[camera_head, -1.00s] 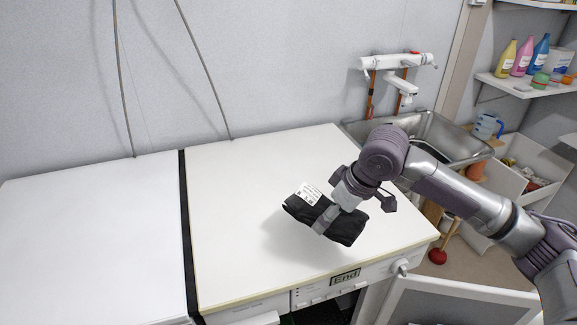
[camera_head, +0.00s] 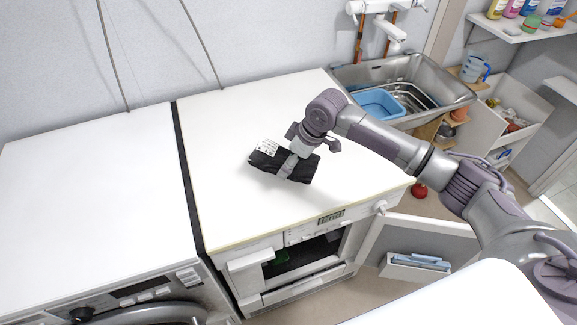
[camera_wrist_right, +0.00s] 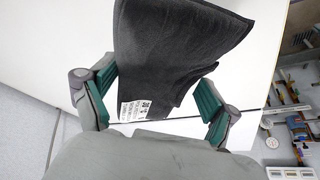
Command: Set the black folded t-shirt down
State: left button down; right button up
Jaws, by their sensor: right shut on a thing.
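The black folded t-shirt (camera_head: 302,171), with a white printed label at one end, is over the white top of the right machine (camera_head: 235,130). My right gripper (camera_head: 288,166) is shut on the t-shirt near its middle. In the right wrist view the t-shirt (camera_wrist_right: 180,50) lies between the two green-padded fingers of my right gripper (camera_wrist_right: 152,103), label towards the palm. A soft shadow lies below the t-shirt; whether it touches the top I cannot tell. My left gripper is not in view.
Another white machine (camera_head: 90,190) stands at the left, past a dark gap. A steel sink (camera_head: 440,88) with a blue basin (camera_head: 379,104) is behind at the right. The right machine's front door (camera_head: 415,240) hangs open. The white top around the t-shirt is clear.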

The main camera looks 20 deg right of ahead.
jog(key=shift+w+a+f, duration=0.15)
jog(key=shift+w+a, duration=0.05)
jog(key=shift+f, duration=0.35)
notch_tip(320, 180, down, 3)
jog(key=shift+f+p, duration=0.2)
jog(key=shift+p, duration=0.35)
jog(key=o, duration=1)
jog(key=b+v, duration=0.2)
jog(key=v, duration=1)
jog(key=shift+s, duration=0.1)
